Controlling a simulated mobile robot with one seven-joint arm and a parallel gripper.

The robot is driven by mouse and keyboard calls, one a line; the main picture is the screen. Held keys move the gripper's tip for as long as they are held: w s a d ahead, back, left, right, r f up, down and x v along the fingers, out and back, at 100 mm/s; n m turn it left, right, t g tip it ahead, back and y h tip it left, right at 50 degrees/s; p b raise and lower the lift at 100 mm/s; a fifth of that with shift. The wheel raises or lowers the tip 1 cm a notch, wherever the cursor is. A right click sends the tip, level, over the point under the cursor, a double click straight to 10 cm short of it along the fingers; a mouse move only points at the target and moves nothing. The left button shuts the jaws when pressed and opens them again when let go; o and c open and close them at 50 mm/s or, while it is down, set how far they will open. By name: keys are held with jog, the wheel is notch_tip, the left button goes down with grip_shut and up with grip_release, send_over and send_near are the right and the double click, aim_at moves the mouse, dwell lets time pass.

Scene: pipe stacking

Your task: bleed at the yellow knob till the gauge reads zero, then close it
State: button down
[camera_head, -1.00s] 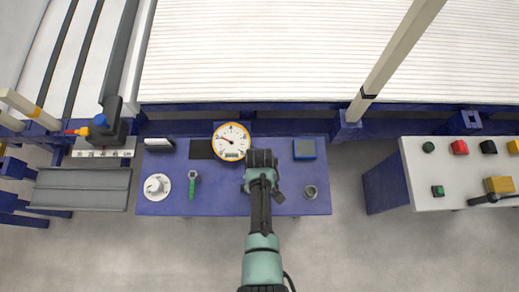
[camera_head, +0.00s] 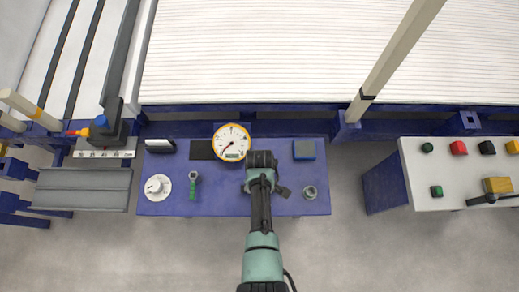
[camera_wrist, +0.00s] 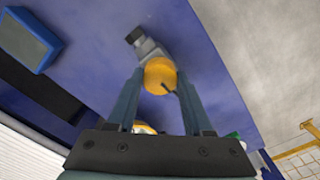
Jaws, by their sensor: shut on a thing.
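The yellow knob (camera_wrist: 160,72) is between the two fingers of my gripper (camera_wrist: 159,85) in the wrist view, and the gripper is shut on it. A grey fitting with a dark end (camera_wrist: 145,42) adjoins the knob. In the head view my gripper (camera_head: 261,168) is over the blue panel and hides the knob. The round gauge (camera_head: 231,142), white with a yellow rim, is just left of my gripper. Its needle points to the lower left; the dial's numbers are too small to read. A sliver of the gauge shows between the fingers in the wrist view (camera_wrist: 145,128).
The blue panel (camera_head: 225,205) also carries a white dial (camera_head: 157,187), a green-handled valve (camera_head: 193,185), a grey ring fitting (camera_head: 310,192) and a blue box (camera_head: 304,149). A control desk with coloured buttons (camera_head: 460,180) stands to the right.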

jog(key=shift+c, duration=1.5)
grip_release()
jog(key=shift+r, duration=0.1)
notch_tip(320, 180, up, 13)
jog(key=p, duration=0.3)
jog(key=shift+p, duration=0.4)
